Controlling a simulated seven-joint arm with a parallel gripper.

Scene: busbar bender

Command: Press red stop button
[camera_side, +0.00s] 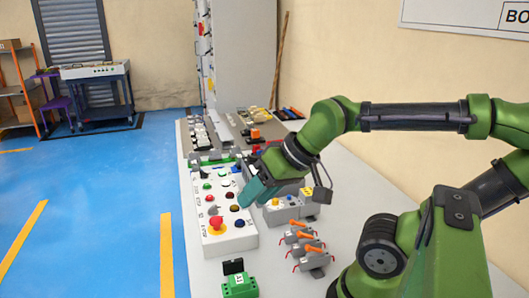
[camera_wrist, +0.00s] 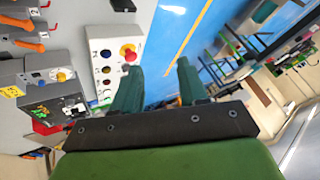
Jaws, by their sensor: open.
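The red stop button (camera_side: 216,223) is a mushroom knob on a yellow base at the near end of a white control panel (camera_side: 240,238). It also shows in the wrist view (camera_wrist: 128,51), left of and beyond my fingertips. My gripper (camera_side: 246,193) hangs over the right edge of the panel in the side view, farther back than the red button and apart from it. In the wrist view my gripper (camera_wrist: 158,78) has two teal fingers spread apart with nothing between them. Smaller coloured buttons sit on the same panel.
A grey box with a yellow knob (camera_side: 277,202) stands right of the panel. Several orange-handled clamps (camera_side: 303,237) and a green device (camera_side: 240,286) are on the bench nearby. Left of the panel is the bench edge, with blue floor (camera_side: 125,210) beyond.

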